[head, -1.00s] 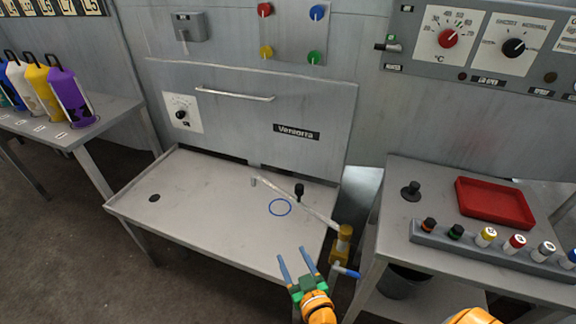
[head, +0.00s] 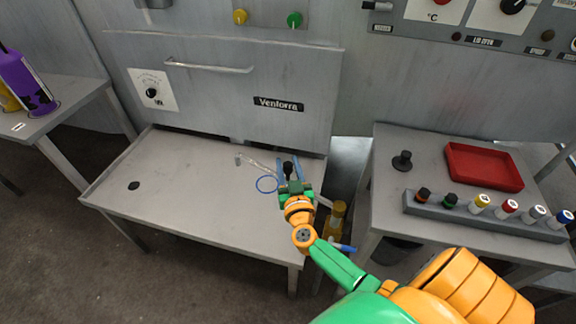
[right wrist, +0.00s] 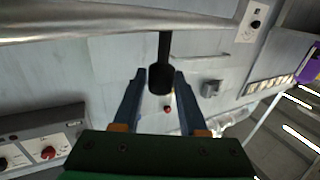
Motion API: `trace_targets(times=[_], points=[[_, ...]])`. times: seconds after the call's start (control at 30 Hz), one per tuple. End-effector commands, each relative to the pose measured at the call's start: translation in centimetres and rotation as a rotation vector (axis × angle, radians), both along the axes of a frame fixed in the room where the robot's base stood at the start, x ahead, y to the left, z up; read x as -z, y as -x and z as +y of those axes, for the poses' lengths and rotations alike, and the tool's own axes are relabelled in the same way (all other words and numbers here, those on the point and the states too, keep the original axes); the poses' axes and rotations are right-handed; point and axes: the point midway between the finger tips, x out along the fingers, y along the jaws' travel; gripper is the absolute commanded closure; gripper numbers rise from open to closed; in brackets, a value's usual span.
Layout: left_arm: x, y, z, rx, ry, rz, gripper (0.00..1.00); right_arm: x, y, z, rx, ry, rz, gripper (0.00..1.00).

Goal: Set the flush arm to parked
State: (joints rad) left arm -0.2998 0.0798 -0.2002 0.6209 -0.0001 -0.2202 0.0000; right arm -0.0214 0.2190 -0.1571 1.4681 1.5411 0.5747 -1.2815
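The flush arm (head: 258,168) is a pale metal tube reaching over the grey table from a yellow pivot post (head: 338,215) at its right edge. An upright black knob (head: 288,167) stands on the tube. My right gripper (head: 290,162) is at the knob, with one blue finger on each side. In the right wrist view, the knob (right wrist: 160,78) lies between the open fingertips (right wrist: 160,85), with a gap on both sides. The tube (right wrist: 100,26) crosses the top there. My gripper hides part of the tube in the head view. My left gripper is out of view.
A blue ring (head: 267,184) is marked on the table (head: 190,195), left of my gripper. The table's left part is clear except for a dark round spot (head: 133,185). A side bench at right holds a red tray (head: 483,165) and a rack of capped vials (head: 470,213).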

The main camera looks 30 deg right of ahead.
Motion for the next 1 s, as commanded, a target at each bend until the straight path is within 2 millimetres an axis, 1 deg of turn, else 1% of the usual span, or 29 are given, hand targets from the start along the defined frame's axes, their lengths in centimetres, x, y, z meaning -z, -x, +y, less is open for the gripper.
trace_targets(times=[0.03,0.07,0.1,0.13,1.0], points=[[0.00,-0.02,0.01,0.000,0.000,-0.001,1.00,0.01,0.00,0.01,0.000,0.000,0.000,0.74],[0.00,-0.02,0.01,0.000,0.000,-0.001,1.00,0.01,0.00,0.01,0.000,0.000,0.000,0.82],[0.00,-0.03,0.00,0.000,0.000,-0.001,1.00,0.01,0.02,0.01,0.000,0.000,0.000,0.93],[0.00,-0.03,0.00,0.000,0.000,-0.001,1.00,0.01,0.02,0.01,0.000,0.000,0.000,1.00],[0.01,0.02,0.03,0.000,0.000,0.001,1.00,0.08,0.03,0.05,-0.001,-0.001,0.002,1.00]])
